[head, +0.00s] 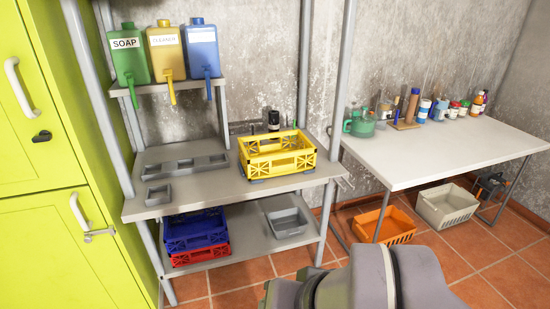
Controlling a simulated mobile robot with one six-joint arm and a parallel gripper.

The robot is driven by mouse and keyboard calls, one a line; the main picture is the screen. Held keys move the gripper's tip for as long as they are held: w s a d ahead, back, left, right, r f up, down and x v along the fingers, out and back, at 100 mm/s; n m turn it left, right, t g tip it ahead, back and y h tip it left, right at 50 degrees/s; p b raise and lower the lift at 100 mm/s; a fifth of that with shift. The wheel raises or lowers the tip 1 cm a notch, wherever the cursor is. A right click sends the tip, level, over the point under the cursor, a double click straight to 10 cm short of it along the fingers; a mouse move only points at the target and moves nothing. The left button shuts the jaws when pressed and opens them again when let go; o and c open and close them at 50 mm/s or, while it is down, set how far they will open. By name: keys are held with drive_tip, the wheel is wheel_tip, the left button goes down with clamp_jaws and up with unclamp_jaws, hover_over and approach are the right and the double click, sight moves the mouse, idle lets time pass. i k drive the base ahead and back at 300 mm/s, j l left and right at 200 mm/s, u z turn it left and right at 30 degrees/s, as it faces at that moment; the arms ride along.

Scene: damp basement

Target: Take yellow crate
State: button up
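The yellow crate (279,162) sits upright on the grey middle shelf of the metal rack, towards its right side. It has openwork side walls, and it looks empty. Part of my arm shows at the bottom right of the head view, well in front of the rack and apart from the crate. My gripper is not in view.
Grey trays (186,168) lie left of the crate; a dark bottle (273,121) stands behind it. Blue (195,229) and red (200,254) crates and a grey bin (287,222) are below. A white table (440,152) stands right, a green cabinet (45,180) left.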

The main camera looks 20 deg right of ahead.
sight(270, 160)
drive_tip(key=i+l, duration=1)
drive_tip(key=i, duration=0.15)
